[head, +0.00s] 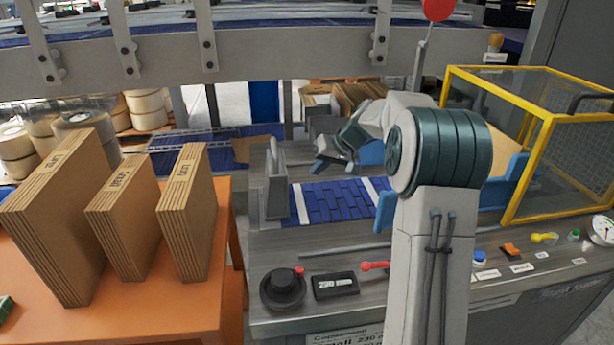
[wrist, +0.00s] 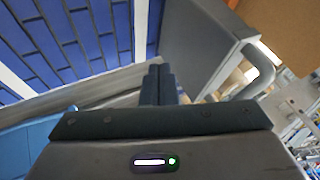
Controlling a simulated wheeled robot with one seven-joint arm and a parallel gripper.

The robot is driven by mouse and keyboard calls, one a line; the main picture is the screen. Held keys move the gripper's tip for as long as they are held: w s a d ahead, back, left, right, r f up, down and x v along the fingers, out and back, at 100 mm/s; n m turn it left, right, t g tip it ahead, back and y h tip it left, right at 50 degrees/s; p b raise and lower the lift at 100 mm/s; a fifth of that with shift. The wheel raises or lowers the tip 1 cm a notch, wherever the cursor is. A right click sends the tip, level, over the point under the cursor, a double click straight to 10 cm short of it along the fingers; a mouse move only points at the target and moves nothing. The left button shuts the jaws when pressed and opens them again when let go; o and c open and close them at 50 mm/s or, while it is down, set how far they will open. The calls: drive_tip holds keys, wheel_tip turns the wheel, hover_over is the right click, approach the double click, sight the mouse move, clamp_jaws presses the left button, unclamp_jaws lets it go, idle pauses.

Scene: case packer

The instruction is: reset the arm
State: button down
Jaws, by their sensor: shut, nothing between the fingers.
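My gripper (wrist: 158,84) shows in the wrist view with its two dark fingers together and nothing between them. In the head view my arm rises in front of the machine and bends away over the blue belt (head: 340,203). The fingertips are hard to make out there. In the wrist view the blue belt (wrist: 62,38) lies at upper left, and a grey metal guide (wrist: 205,35) stands just beyond and right of the fingers. I cannot tell whether the fingers touch it.
An orange table (head: 140,312) at left holds flat cardboard stacks (head: 185,215). A yellow-framed guard (head: 545,120) stands at right. The front panel carries a black knob (head: 284,288), a display (head: 335,285) and a red lever (head: 375,265). A grey beam (head: 290,52) crosses above.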

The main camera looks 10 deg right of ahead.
drive_tip(key=s+a+r+g+h+p, duration=0.1)
drive_tip(key=s+a+r+p, duration=0.1)
drive_tip(key=s+r+p, duration=0.35)
drive_tip(key=s+a+r+g+h+p, duration=0.1)
drive_tip(key=s+a+r+h+p, duration=0.15)
drive_tip(key=s+r, duration=0.6)
drive_tip(key=s+a+f+h+p, duration=0.1)
drive_tip(key=s+p, duration=0.5)
drive_tip(key=s, duration=1.7)
drive_tip(key=shift+m+h, duration=0.3)
drive_tip(key=shift+h, duration=0.15)
